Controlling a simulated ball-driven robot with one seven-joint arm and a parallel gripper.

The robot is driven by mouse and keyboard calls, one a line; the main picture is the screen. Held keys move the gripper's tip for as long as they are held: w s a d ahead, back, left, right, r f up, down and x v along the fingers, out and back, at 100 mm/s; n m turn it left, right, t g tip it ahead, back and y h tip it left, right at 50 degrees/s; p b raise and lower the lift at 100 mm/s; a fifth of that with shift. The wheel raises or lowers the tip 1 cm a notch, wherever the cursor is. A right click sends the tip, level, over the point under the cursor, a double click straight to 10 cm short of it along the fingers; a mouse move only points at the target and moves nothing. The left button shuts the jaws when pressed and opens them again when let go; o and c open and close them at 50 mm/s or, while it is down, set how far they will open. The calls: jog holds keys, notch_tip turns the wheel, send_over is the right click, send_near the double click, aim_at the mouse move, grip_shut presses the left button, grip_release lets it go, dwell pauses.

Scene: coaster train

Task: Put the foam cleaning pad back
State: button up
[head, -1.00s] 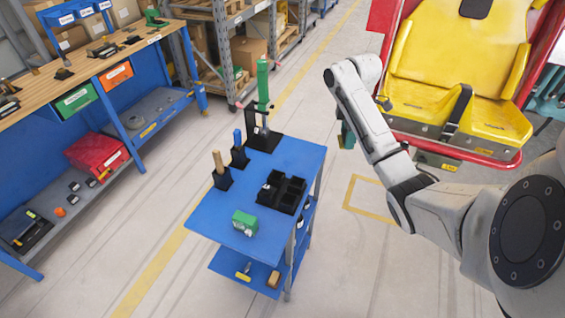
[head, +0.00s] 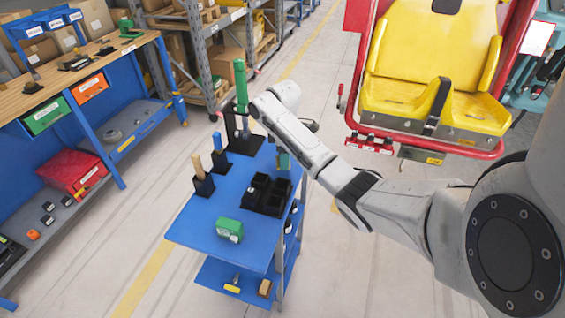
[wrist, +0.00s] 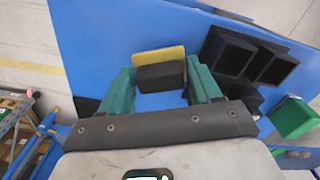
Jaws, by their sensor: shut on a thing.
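The foam cleaning pad, yellow with a black block (wrist: 160,67), sits between the green fingers of my gripper (wrist: 161,73) in the wrist view. My gripper is shut on it. In the head view my gripper (head: 283,160) is over the far right part of the blue cart top (head: 190,228), and the pad is mostly hidden there. In the wrist view the blue surface shows beneath the pad; I cannot tell the gap. A black tray with open compartments (head: 265,195) stands on the cart, just nearer than the gripper. It also shows right of the pad in the wrist view (wrist: 240,55).
A green block (head: 229,230) lies near the cart's front. Black stands hold a tan handle (head: 198,166), a blue handle (head: 218,143) and a tall green tool (head: 240,85) along the left and back. A yellow seat (head: 425,80) is at the right.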

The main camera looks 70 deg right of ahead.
jog(key=shift+w+a+f+p, duration=0.1)
jog(key=shift+f+p, duration=0.3)
jog(key=shift+f, duration=1.35)
jog(key=o, duration=0.9)
jog(key=shift+o, duration=0.2)
notch_tip(320, 180, up, 11)
jog(key=shift+r, duration=0.1)
jog(key=shift+r+p, duration=0.4)
jog(key=shift+r, duration=0.05)
